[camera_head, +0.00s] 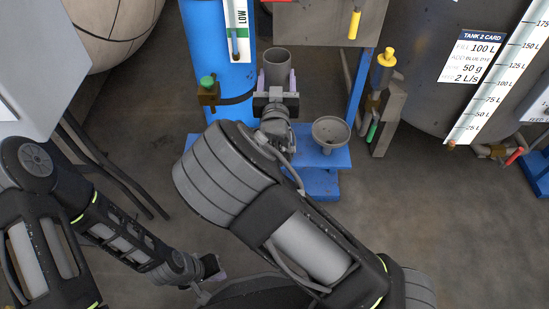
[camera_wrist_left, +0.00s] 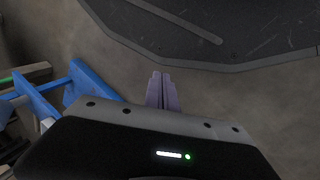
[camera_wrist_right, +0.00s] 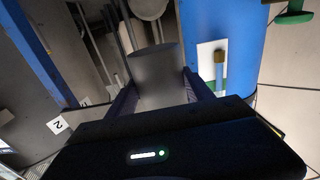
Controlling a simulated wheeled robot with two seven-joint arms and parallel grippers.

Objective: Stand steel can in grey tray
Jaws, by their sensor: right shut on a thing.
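The steel can (camera_head: 277,62) is a grey open-topped cylinder, held upright in front of the blue column in the head view. My right gripper (camera_head: 277,82) is shut on it, with one finger on each side. In the right wrist view the can (camera_wrist_right: 157,72) stands between the two fingers (camera_wrist_right: 160,95). My left gripper (camera_head: 217,276) hangs low near the bottom of the head view, away from the can. In the left wrist view its fingers (camera_wrist_left: 160,90) are together with nothing between them. I cannot make out a grey tray for certain.
A grey funnel-like bowl (camera_head: 331,130) sits on a blue stand (camera_head: 325,160) right of my right gripper. A blue column (camera_head: 218,60) with a green-topped valve (camera_head: 208,85) is close on the left. A large tank (camera_head: 425,100) stands at right. Open floor lies below.

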